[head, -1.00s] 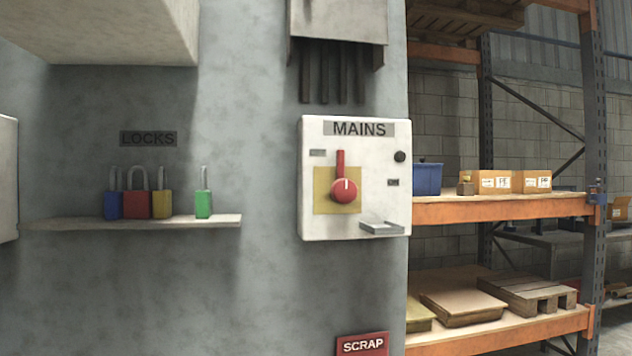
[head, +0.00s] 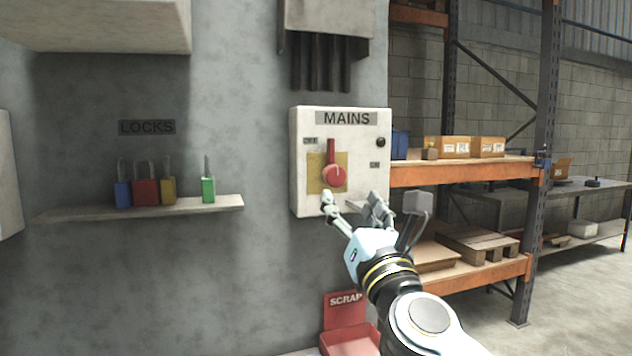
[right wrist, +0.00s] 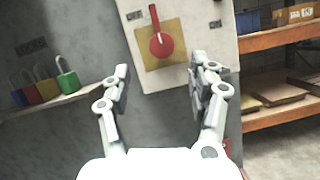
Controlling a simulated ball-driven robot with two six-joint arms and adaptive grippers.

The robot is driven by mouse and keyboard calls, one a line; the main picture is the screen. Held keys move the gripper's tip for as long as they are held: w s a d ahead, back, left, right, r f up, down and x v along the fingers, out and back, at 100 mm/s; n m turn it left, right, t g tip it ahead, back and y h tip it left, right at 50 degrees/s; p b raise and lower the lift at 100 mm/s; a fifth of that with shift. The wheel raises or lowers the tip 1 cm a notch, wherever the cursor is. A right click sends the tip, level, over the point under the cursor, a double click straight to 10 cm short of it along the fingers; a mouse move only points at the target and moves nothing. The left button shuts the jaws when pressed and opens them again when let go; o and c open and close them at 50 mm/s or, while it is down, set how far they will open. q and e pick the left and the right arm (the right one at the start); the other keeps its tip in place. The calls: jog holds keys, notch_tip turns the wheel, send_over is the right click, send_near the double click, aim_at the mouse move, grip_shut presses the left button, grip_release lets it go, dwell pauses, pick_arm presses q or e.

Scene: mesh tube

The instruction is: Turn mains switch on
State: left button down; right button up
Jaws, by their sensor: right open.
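The mains switch (head: 334,172) is a red rotary handle on a yellow plate. It sits on the white box labelled MAINS (head: 300,190), and its lever points straight up. Small labels sit at the upper left and right of the plate. My right gripper (head: 352,200) is open and empty, in front of the box and just below the switch, not visibly touching it. In the right wrist view the switch (right wrist: 161,45) shows beyond and between the two spread fingers (right wrist: 160,85). The left gripper is not in view.
Several coloured padlocks (head: 145,192) stand on a wall shelf (head: 150,211) to the left. A red SCRAP bin (head: 346,340) is below the box. Orange racking with boxes (head: 455,147) is to the right. A grey cover (head: 330,20) with hanging strips is above the box.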

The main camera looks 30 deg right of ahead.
aim_at(337, 176)
jog(key=p+x, duration=0.2)
jog(key=x, duration=0.7)
jog(key=shift+d+p, duration=0.1)
jog(key=shift+p, duration=0.3)
jog(key=shift+w+d+r, duration=0.15)
jog(key=shift+w+d, duration=0.05)
jog(key=shift+w, duration=0.45)
jog(key=c, duration=1.2)
